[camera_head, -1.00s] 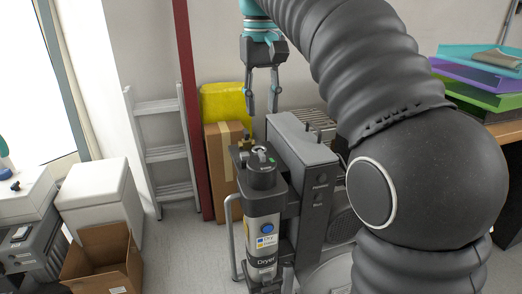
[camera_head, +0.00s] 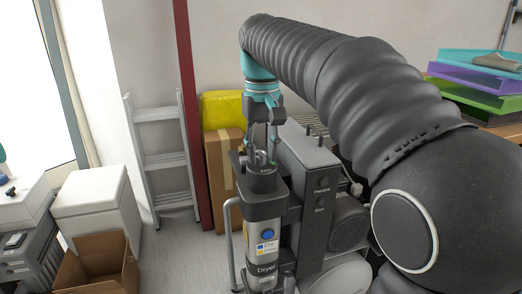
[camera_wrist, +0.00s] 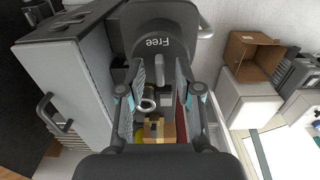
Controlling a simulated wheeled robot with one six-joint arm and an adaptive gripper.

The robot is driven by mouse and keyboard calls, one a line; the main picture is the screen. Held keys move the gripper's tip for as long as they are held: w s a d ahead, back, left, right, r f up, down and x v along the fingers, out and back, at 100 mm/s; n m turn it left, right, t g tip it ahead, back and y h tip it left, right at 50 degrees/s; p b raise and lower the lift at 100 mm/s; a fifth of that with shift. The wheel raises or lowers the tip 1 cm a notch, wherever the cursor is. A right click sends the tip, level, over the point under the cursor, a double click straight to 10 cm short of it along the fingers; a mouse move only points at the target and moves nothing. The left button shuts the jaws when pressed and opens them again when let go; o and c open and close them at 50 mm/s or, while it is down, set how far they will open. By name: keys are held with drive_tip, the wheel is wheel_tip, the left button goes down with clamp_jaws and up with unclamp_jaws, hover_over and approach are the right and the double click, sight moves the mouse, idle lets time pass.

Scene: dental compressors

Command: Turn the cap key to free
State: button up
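The dryer canister (camera_head: 263,230), labelled "Dryer", stands upright with a dark round cap (camera_head: 262,182) on top. In the wrist view the cap (camera_wrist: 160,22) shows the word "Free", upside down. A small grey key with a ring (camera_wrist: 147,105) shows between my fingers; its exact shape and angle are partly hidden. My gripper (camera_head: 262,155) points down right over the cap. In the wrist view my gripper (camera_wrist: 157,90) is open, with one finger on each side of the key and a gap between them. I cannot tell whether either finger touches the key.
The grey compressor housing (camera_head: 318,185) stands directly right of the canister. A metal handle (camera_head: 228,240) is at its left. A cardboard box (camera_head: 216,180) with a yellow container (camera_head: 220,110) on it stands behind. An open carton (camera_head: 98,265) and a step ladder (camera_head: 163,160) are to the left.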

sight(262, 154)
clamp_jaws()
drive_tip(key=shift+r+p, duration=0.15)
drive_tip(key=shift+p, duration=0.3)
drive_tip(key=shift+n, duration=0.5)
unclamp_jaws()
wheel_tip(262, 154, up, 12)
